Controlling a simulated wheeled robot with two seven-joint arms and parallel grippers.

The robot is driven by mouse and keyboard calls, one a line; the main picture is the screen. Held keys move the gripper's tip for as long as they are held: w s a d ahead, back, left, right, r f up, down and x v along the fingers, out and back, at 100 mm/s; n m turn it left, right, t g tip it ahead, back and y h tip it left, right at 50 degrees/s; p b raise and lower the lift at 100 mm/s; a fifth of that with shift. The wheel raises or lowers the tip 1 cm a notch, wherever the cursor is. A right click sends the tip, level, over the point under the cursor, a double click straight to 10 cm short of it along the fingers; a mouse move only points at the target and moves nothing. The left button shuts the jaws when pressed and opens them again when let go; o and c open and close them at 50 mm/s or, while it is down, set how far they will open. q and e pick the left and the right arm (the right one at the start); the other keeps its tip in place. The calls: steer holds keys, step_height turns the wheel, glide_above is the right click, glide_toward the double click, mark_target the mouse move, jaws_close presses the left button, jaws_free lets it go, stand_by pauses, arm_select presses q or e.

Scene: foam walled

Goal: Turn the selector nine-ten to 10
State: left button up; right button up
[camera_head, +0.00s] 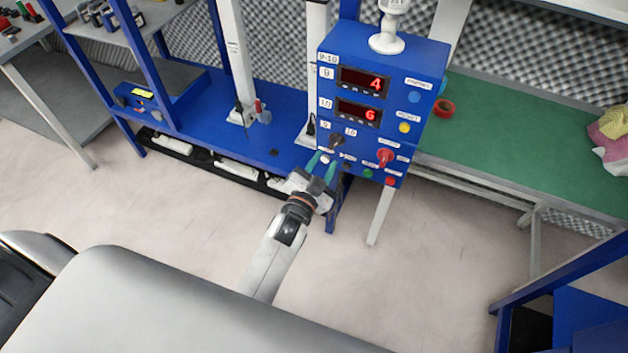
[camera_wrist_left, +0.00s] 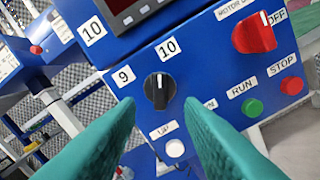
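The black selector nine-ten (camera_wrist_left: 159,91) is on the blue control box (camera_head: 388,50), below the labels 9 and 10. In the left wrist view its ridge runs nearly upright, toward label 10 (camera_wrist_left: 168,47) rather than label 9 (camera_wrist_left: 124,75). In the head view the selector (camera_head: 336,140) is small, and its setting is hard to read. My left gripper (camera_head: 322,165) is open, with green fingers just below the selector. In the left wrist view the fingers (camera_wrist_left: 160,108) frame the knob, apparently short of it, with nothing between them. My right gripper is out of view.
A red motor switch (camera_wrist_left: 254,34), green RUN button (camera_wrist_left: 252,107), red STOP button (camera_wrist_left: 292,85) and white UP button (camera_wrist_left: 175,148) surround the selector. Two red displays (camera_head: 358,112) are above. A green bench (camera_head: 510,150) is at right.

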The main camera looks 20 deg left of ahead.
arm_select(q)
steer(key=s, duration=0.6)
steer(key=shift+s+b, duration=0.3)
steer(key=shift+b, duration=0.1)
steer(key=shift+a, duration=0.1)
steer(key=s+f+n+g, duration=0.1)
steer(key=s+f+g, duration=0.3)
steer(key=f, duration=0.6)
steer(key=s+d+f+g, duration=0.15)
steer(key=s+f, duration=0.35)
steer(key=f, duration=0.5)
steer(key=s+a+f+n+g, duration=0.1)
steer(key=s+f+g, duration=0.35)
steer(key=f, duration=0.55)
steer(key=s+a+f+g, duration=0.2)
steer(key=s+f, duration=0.2)
steer(key=s, duration=0.4)
steer(key=s+a+f+n+g, duration=0.1)
steer(key=s+a+f+g, duration=0.1)
steer(key=s+f, duration=0.3)
steer(key=s+a+f+n+g, duration=0.1)
steer(key=s+f, duration=0.4)
steer(key=s, duration=0.7)
steer(key=shift+s+a+g+y, duration=0.35)
steer(key=shift+a+g, duration=0.5)
steer(key=shift+g, duration=0.15)
steer(key=shift+f, duration=0.1)
